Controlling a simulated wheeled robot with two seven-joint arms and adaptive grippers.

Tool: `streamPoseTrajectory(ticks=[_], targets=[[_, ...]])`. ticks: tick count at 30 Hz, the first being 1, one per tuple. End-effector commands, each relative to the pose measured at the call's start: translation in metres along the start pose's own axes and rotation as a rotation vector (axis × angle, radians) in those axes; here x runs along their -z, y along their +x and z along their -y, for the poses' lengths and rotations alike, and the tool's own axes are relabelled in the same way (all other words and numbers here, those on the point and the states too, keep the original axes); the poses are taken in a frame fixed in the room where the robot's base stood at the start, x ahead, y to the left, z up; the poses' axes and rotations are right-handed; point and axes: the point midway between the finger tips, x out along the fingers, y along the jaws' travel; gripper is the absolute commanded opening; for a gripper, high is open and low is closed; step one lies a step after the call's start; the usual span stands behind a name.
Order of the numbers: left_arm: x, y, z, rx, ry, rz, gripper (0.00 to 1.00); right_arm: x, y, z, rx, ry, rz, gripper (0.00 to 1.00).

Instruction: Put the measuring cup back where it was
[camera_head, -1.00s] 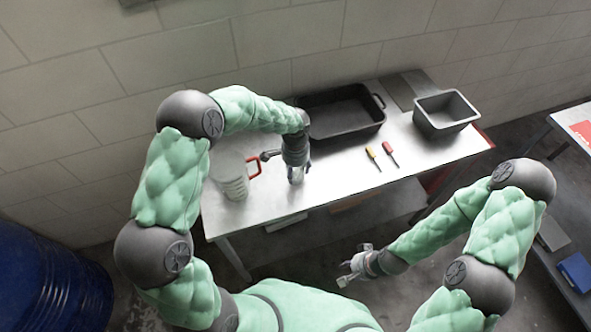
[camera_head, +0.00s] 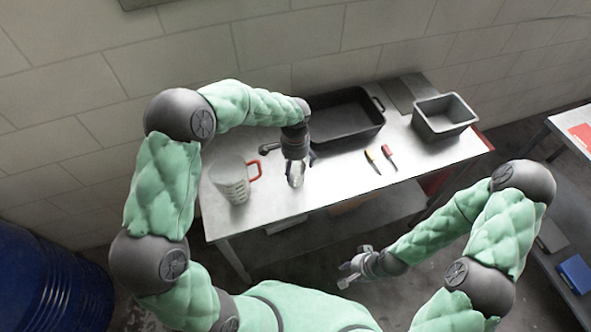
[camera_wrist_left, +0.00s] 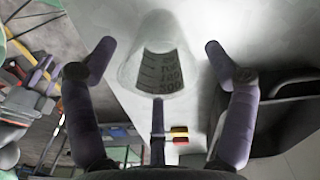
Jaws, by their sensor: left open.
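A small clear measuring cup (camera_head: 295,178) stands on the metal table (camera_head: 330,188) just below my left gripper (camera_head: 298,160). In the left wrist view the cup (camera_wrist_left: 158,70) shows dark printed marks and lies between the two fingers. My left gripper (camera_wrist_left: 158,62) is open there, with a gap on each side of the cup. A larger clear jug (camera_head: 232,184) with a red handle and dark markings stands on the table to the left. My right gripper (camera_head: 353,266) is open and empty, low in front of the table.
A black tray (camera_head: 345,132) lies behind the left gripper, and a grey bin (camera_head: 444,132) stands at the back right. A yellow screwdriver (camera_head: 373,161) and a red screwdriver (camera_head: 389,156) lie on the table. Bare table lies between the cup and the screwdrivers.

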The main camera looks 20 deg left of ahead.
Motion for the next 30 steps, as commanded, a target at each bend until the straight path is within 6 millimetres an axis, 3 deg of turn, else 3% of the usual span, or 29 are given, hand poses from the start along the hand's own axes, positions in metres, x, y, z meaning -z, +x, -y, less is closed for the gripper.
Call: streamPoseTrajectory(ticks=[1,6,12,30], targets=[[0.001,-0.014,0.000,0.002,0.000,-0.003,0.85,0.000,-0.004,0.001,0.000,0.000,0.000,0.34],[0.001,-0.045,0.000,0.001,0.000,-0.002,0.85,0.000,-0.009,0.003,0.000,0.000,0.000,0.34],[0.000,-0.066,0.000,0.000,0.001,-0.001,0.85,0.000,-0.013,0.004,0.000,0.000,0.000,0.34],[0.000,-0.071,-0.001,-0.001,0.000,0.000,0.85,0.000,-0.013,0.005,0.000,0.000,-0.001,0.34]])
